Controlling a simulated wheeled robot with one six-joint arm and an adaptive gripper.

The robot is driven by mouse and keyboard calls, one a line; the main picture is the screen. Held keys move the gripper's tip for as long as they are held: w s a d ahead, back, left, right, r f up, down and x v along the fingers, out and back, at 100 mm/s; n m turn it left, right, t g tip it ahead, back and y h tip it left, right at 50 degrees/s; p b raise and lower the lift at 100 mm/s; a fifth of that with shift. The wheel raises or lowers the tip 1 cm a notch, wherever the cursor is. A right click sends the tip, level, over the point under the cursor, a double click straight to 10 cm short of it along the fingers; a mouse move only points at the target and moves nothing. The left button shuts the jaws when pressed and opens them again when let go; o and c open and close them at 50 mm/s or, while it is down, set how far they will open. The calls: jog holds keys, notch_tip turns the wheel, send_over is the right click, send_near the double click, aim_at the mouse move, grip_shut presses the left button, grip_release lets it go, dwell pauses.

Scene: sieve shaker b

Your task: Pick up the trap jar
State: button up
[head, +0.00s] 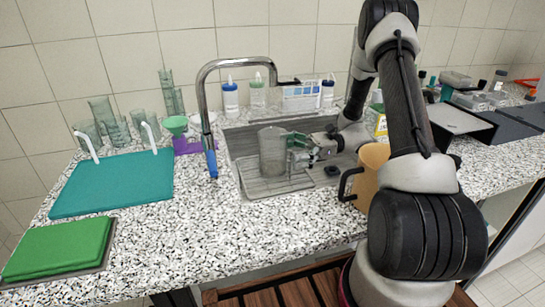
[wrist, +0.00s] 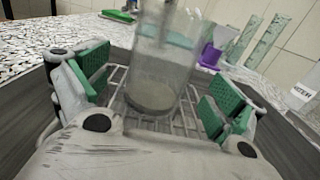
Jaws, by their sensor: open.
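The trap jar appears to be the clear, cylindrical vessel (head: 272,152) standing upright on a wire rack (head: 262,190) in the sink. In the wrist view the jar (wrist: 157,70) stands ahead of my gripper, with a greyish layer at its bottom. My gripper (head: 302,152) comes from the right, at the jar's right side. In the wrist view my gripper (wrist: 153,85) is open, its green finger pads left and right of the jar's line. Whether the jar is fully between the pads, I cannot tell. No pad visibly touches it.
A curved tap (head: 203,100) rises left of the jar. An orange jug (head: 372,170) with a black handle stands right, near my arm. Squeeze bottles (head: 230,100) line the back. A teal mat (head: 112,183) lies left.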

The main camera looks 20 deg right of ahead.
aim_at(276, 151)
jog(key=a, duration=0.4)
jog(key=shift+w+a, duration=0.1)
jog(key=shift+a, duration=0.05)
jog(key=c, duration=1.3)
jog(key=shift+o, duration=0.2)
jog(key=shift+r, duration=0.2)
